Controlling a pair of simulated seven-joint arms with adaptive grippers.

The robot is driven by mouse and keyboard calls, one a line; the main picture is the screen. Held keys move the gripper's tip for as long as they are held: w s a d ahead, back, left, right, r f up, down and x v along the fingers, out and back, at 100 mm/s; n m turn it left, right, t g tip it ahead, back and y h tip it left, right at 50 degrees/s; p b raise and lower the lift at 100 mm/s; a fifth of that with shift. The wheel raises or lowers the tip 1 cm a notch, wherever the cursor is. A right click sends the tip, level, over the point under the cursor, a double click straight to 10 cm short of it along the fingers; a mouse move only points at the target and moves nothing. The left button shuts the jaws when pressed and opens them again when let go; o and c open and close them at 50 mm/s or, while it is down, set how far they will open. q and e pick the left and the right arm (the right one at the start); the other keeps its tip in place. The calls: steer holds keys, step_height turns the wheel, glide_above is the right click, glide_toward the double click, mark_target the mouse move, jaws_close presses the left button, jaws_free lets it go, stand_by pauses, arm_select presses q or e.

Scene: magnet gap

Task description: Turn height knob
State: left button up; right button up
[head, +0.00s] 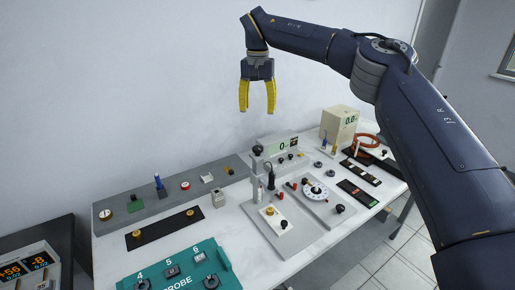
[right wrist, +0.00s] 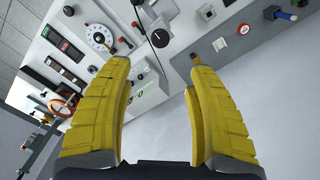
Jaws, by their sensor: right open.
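A black knob (head: 258,150) tops a grey upright post (head: 257,170) near the middle of the bench; I cannot read a label naming it the height knob. In the right wrist view a round black knob (right wrist: 160,38) shows just beyond the gap between my fingertips and looks like the same one. My right gripper (head: 257,110) points down with yellow fingers spread, empty, above the post and apart from it. It also shows in the right wrist view (right wrist: 158,68). My left gripper is not in view.
A white dial (head: 315,190) sits on a grey plate right of the post. A display box (head: 281,146) stands behind it. A cream meter box (head: 340,124) and orange ring (head: 367,140) are farther right. A teal probe panel (head: 185,268) lies in front. A grey panel (head: 168,192) runs along the wall.

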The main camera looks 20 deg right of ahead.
mark_target(258, 147)
step_height(258, 147, down, 15)
steer(key=shift+f, duration=0.2)
stand_by(0.4)
jaws_close()
stand_by(0.4)
